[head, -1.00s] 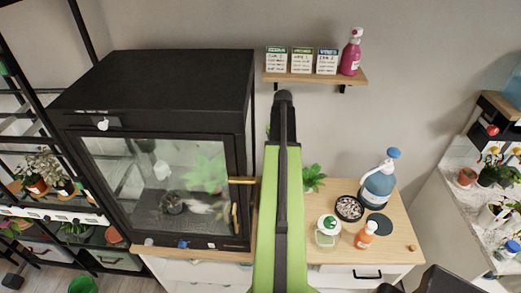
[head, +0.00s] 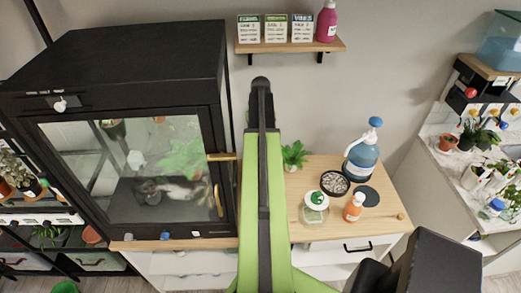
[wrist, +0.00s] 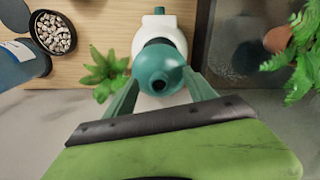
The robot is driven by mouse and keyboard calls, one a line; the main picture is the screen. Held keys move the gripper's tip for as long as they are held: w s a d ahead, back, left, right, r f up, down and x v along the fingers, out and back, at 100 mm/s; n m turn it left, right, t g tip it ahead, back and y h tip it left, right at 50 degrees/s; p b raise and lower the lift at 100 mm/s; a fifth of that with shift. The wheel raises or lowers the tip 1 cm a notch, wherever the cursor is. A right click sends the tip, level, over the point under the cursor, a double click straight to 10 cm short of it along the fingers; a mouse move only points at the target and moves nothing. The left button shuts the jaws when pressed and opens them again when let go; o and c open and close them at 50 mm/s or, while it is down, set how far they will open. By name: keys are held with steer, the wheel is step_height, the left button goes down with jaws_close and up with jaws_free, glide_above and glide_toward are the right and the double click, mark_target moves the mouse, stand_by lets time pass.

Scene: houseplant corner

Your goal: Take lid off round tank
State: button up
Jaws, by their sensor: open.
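A small clear rounded container (head: 314,214) stands on the wooden cabinet top. Its white lid (head: 308,198) with a green knob is on it. I take this for the round tank, and it is not clearly seen in the wrist view. My gripper (wrist: 162,77) has its two teal fingers apart in the wrist view. A white bottle with a teal top (wrist: 158,62) shows between and beyond the fingers. I cannot tell whether they touch it. In the head view my green arm reaches up left of the container, and its end hides what is behind it.
A pebble dish (head: 334,183), a dark round mat (head: 367,196), an orange bottle (head: 353,208) and a blue jug (head: 360,160) crowd near the container. A small plant (head: 293,155) stands behind. A black glass cabinet (head: 125,170) is at left, a wall shelf (head: 290,46) above.

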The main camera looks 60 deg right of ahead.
steer(key=shift+f, duration=0.15)
steer(key=shift+a, duration=0.1)
jaws_close()
steer(key=shift+s, duration=0.1)
steer(key=shift+a, duration=0.1)
stand_by(1.0)
